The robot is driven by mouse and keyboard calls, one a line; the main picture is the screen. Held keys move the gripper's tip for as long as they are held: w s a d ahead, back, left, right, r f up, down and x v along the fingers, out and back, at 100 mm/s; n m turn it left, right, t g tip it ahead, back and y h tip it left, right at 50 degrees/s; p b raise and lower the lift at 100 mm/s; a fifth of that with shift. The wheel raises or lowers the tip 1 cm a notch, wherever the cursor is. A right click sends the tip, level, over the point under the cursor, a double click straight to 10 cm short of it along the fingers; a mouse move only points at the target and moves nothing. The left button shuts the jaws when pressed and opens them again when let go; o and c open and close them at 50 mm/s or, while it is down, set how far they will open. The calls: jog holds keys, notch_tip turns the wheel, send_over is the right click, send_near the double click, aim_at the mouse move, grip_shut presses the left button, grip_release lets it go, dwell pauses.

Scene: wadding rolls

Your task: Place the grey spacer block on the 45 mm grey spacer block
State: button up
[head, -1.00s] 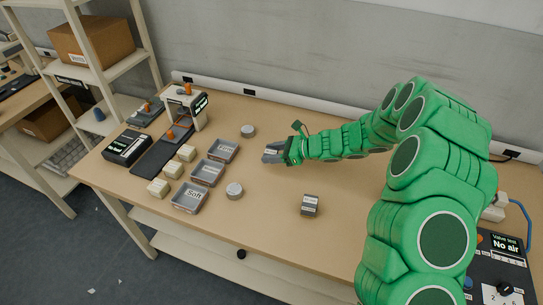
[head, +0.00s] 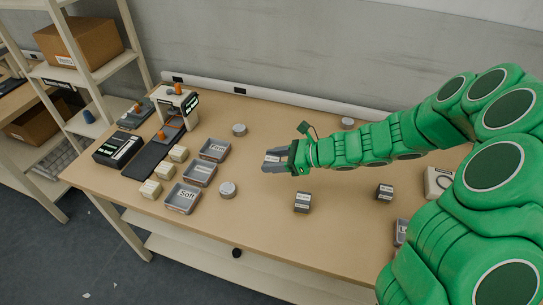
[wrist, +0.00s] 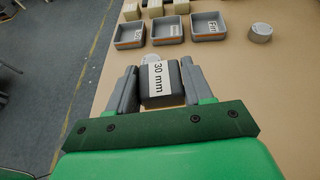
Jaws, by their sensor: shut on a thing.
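My gripper (head: 274,161) is shut on a dark grey block (wrist: 159,82) with a white label reading "30 mm"; the block sits between both fingers in the wrist view. The gripper is over the middle of the table in the head view. A grey block (head: 303,202) with a white label stands on the table, nearer the front edge than the gripper. Another dark block (head: 384,191) with a label stands to the right, below my forearm in the picture. Their labels are too small to read, so I cannot tell which is the 45 mm block.
Three grey trays, one marked "Soft" (head: 182,199), stand left with several cream blocks (head: 150,188) beside them. Round grey pieces (head: 228,190) lie near the trays. A labelled grey item (head: 401,231) is partly hidden by my arm. The table (head: 260,230) is clear around the middle block.

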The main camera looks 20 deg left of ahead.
jog(key=shift+s+d+r, duration=0.15)
jog(key=shift+s+d, duration=0.05)
jog(key=shift+s, duration=0.15)
jog(key=shift+d, duration=0.1)
jog(key=s+d+r+m+t, duration=0.2)
jog(key=d+m+t, duration=0.1)
jog(key=d, duration=1.4)
jog(key=s+d+r+m+t, duration=0.2)
jog(key=d+r+m+t, duration=0.15)
jog(key=d, duration=1.35)
jog(key=h, duration=0.1)
send_over(388, 190)
jog(key=s, duration=0.1)
jog(key=shift+n, duration=0.35)
notch_tip(388, 190, down, 9)
jog(key=shift+s+f, duration=0.1)
jog(key=shift+f, duration=0.1)
jog(key=shift+w+f, duration=0.6)
jog(key=shift+f, duration=1.6)
